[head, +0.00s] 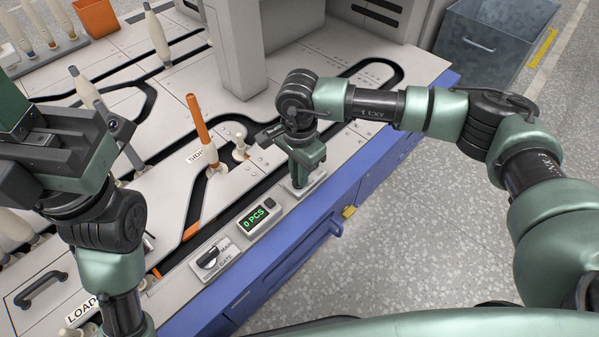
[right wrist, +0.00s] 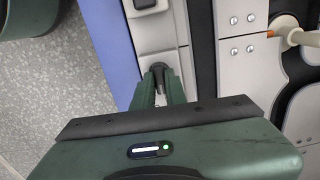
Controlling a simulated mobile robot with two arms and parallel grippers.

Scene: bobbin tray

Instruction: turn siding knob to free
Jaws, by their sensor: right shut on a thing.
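My right gripper (head: 299,178) points down at a small pale panel (head: 318,177) on the front edge of the machine top, right of the counter display. In the right wrist view my right gripper (right wrist: 161,84) is shut on a dark knob (right wrist: 159,67), whose top shows between the fingers. The fingers hide most of this knob, and no label on it is readable. Another black knob (head: 208,257) stands left of the display, on a plate lettered MAIN and GATE. My left gripper (head: 52,150) is above the left of the machine; its fingers are not clear.
A counter display (head: 257,217) reads 0 PCS. An orange-topped bobbin (head: 202,130) stands by a partly hidden sign (head: 197,157) starting SID. A small white peg (head: 239,146) is behind my right gripper. A grey bin (head: 490,45) stands on the floor at the back right.

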